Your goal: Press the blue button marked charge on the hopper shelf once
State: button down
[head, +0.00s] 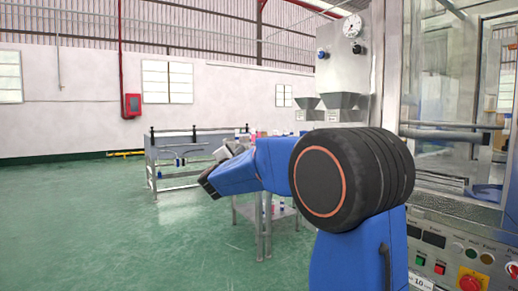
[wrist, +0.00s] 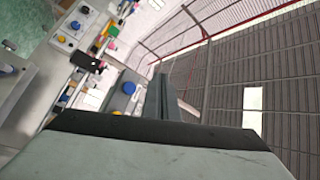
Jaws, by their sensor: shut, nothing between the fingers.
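In the wrist view, my gripper (wrist: 162,82) is shut and empty, its narrow grey fingers together. A round blue button (wrist: 129,88) sits on a grey box just left of the fingers, apart from them in the picture. A second blue button (wrist: 61,38) sits on a pale box at upper left. No marking is legible, so I cannot tell which is charge. In the head view, the hopper unit (head: 345,75) stands behind my arm, with two grey hoppers and a blue knob (head: 322,53). My blue arm hides what lies below the hoppers.
A glass-fronted machine (head: 450,75) stands at right, with a button panel (head: 455,258) low down. A metal bench (head: 185,145) stands further back. Small coloured items lie on a surface at upper left in the wrist view. The green floor (head: 90,225) at left is clear.

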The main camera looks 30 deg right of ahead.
dwell(0.4)
jog(key=d, duration=0.8)
jog(key=shift+w+d, duration=0.15)
jog(key=shift+d, duration=0.2)
jog(key=shift+d, duration=0.15)
dwell(1.8)
jog(key=shift+d, duration=0.3)
jog(key=shift+d, duration=0.55)
dwell(2.2)
jog(key=shift+a, duration=3.5)
